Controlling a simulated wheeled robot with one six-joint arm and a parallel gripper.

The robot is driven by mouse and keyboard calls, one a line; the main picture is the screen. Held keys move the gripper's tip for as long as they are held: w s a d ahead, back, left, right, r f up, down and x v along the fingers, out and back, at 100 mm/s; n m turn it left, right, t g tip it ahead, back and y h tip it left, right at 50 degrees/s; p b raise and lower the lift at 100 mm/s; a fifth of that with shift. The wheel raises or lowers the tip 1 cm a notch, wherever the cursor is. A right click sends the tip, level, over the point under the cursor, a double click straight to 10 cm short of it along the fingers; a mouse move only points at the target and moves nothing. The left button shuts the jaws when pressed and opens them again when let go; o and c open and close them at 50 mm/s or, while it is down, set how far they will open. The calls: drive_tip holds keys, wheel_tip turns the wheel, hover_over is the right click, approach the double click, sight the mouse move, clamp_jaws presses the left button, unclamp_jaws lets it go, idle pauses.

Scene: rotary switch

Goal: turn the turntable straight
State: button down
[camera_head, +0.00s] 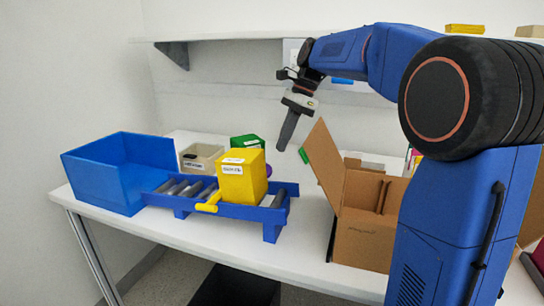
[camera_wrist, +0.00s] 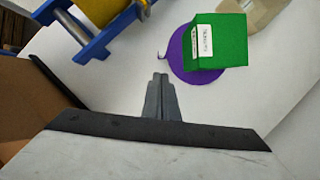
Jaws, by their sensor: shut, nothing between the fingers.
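The turntable appears to be the purple disc (camera_wrist: 182,68) on the white table, with a small purple tab at its left edge in the wrist view. A labelled green box (camera_wrist: 222,42) covers much of it and looks tilted relative to the picture. In the head view the green box (camera_head: 246,141) stands behind a yellow box, and only a sliver of the disc (camera_head: 269,170) shows. My gripper (camera_head: 284,144) is shut and empty, pointing down above the table. In the wrist view its fingertips (camera_wrist: 160,78) appear just below the disc, apart from it.
A blue roller rack (camera_head: 225,210) carries the yellow box (camera_head: 243,178) in front of the disc. A blue bin (camera_head: 112,170) and a beige bin (camera_head: 200,157) stand left. An open cardboard box (camera_head: 365,235) stands right, its flap near my gripper. A shelf (camera_head: 230,37) runs behind.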

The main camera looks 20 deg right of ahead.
drive_tip(key=x, duration=0.9)
drive_tip(key=shift+f, duration=0.25)
drive_tip(key=shift+s+a, duration=0.1)
drive_tip(key=shift+a, duration=0.1)
drive_tip(key=shift+s+a+m+t, duration=0.25)
drive_tip(key=shift+a+m+t, duration=0.05)
drive_tip(key=shift+a+m, duration=0.4)
drive_tip(key=shift+s+a+m+t, duration=0.3)
drive_tip(key=shift+a+m, duration=0.3)
drive_tip(key=shift+m, duration=0.2)
drive_tip(key=shift+s+a+m+t+h, duration=0.15)
drive_tip(key=shift+a+m+t, duration=0.2)
drive_tip(key=shift+a+m, duration=0.6)
drive_tip(key=shift+a+m+t+h, duration=0.15)
drive_tip(key=shift+a+m+t, duration=0.2)
drive_tip(key=shift+a+m, duration=0.55)
drive_tip(key=shift+w+a, duration=0.25)
drive_tip(key=shift+a, duration=0.75)
drive_tip(key=shift+a+r, duration=0.1)
drive_tip(key=shift+a, duration=0.05)
